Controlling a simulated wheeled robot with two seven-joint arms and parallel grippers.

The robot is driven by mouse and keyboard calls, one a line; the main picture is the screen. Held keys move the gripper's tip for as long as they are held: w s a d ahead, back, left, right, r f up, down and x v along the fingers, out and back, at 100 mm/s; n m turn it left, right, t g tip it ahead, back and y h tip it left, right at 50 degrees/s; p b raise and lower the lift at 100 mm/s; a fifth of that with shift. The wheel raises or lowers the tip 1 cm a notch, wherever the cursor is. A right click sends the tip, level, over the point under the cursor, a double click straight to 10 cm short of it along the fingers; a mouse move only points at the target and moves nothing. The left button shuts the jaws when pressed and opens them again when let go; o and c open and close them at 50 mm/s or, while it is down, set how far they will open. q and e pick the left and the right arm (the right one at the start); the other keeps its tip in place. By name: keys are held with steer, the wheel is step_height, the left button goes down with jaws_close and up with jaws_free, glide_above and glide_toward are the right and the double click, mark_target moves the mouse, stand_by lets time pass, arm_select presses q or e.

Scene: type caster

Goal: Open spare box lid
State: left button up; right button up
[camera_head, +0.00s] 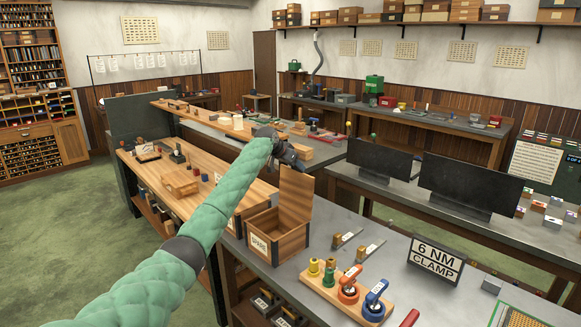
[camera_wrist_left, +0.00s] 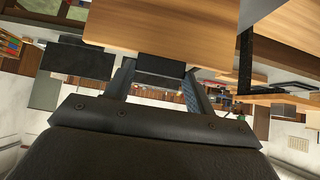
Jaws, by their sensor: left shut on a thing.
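The spare box (camera_head: 262,240) is an open-topped wooden box with a white "SPARE" label on its front, on the grey bench. Its wooden lid (camera_head: 296,196) stands raised, roughly upright, at the box's back side; the box's inside shows. My left gripper (camera_head: 298,161) is at the lid's top edge, with the green-sleeved arm reaching in from the lower left. In the left wrist view, the fingers (camera_wrist_left: 160,84) are shut at the edge of the wooden lid (camera_wrist_left: 170,28), with a dark piece between them. My right gripper is not in view.
A wooden stand (camera_head: 345,292) with colored knobs and clamps is right of the box. A "6 NM CLAMP" sign (camera_head: 436,262) and two dark monitors (camera_head: 470,186) stand farther right. A wooden-topped bench (camera_head: 215,167) with small items lies behind my arm.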

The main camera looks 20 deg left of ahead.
arm_select(q)
steer(key=shift+w+r, duration=0.35)
steer(key=shift+r, duration=0.15)
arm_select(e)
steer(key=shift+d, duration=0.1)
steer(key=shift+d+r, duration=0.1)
arm_select(q)
steer(key=o, duration=1.4)
steer(key=shift+s+a, duration=0.1)
steer(key=b+v, duration=0.3)
steer(key=v, duration=0.4)
steer(key=shift+s+r+b, duration=0.25)
steer(key=shift+s+b, duration=0.1)
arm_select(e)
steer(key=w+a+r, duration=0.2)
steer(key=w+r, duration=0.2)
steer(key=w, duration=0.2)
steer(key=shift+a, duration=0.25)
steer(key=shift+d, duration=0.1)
